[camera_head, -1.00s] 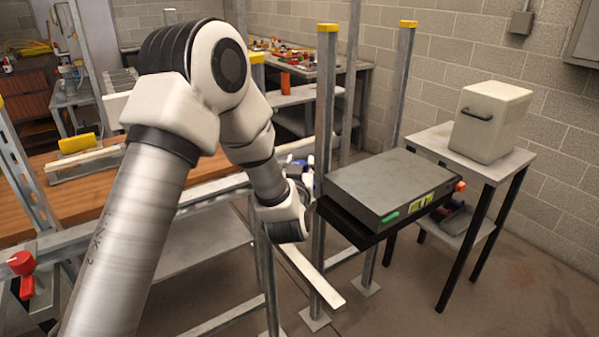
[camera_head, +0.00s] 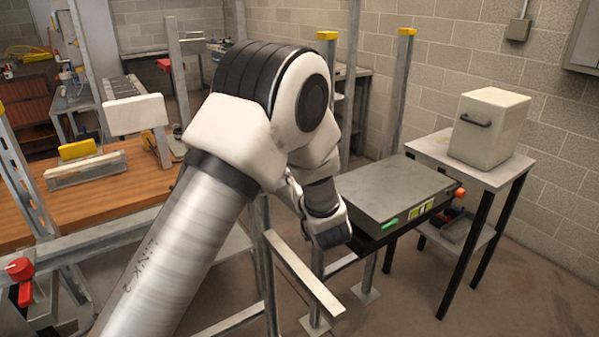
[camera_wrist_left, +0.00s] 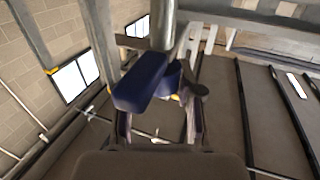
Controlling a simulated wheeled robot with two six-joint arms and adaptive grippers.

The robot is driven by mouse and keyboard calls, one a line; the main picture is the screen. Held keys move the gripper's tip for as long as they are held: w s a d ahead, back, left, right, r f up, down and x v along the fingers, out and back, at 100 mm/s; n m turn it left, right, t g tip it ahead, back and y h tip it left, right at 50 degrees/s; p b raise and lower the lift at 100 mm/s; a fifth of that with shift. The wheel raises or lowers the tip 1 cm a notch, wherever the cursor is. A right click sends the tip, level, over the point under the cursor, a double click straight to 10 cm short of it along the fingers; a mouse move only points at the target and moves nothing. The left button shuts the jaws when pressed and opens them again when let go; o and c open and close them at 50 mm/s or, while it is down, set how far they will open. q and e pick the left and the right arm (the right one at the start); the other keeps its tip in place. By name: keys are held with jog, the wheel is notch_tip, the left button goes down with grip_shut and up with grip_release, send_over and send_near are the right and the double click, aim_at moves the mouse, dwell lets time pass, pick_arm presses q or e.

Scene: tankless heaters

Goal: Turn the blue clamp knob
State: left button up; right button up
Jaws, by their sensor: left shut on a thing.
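The blue clamp knob (camera_wrist_left: 142,84) shows in the left wrist view, just past my left gripper, beneath a grey metal post (camera_wrist_left: 163,25). My left gripper (camera_wrist_left: 160,112) has its fingers on either side of the knob's near part and is shut on it. The exact contact is hard to make out because the parts are dark and overlap. In the head view my left arm crosses the middle and hides the knob and the fingertips.
A grey box-shaped unit (camera_head: 392,193) with green and orange parts lies right of my wrist. A side table (camera_head: 480,172) bears a cream box (camera_head: 490,123). Metal posts (camera_head: 397,95) and rails stand close around the arm. A wooden bench (camera_head: 110,205) is at left.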

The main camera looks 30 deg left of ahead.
pick_arm(q)
jog(key=shift+r, duration=0.1)
jog(key=o, duration=1.2)
jog(key=shift+d, duration=0.1)
jog(key=v, duration=0.7)
jog(key=shift+s+d, duration=0.1)
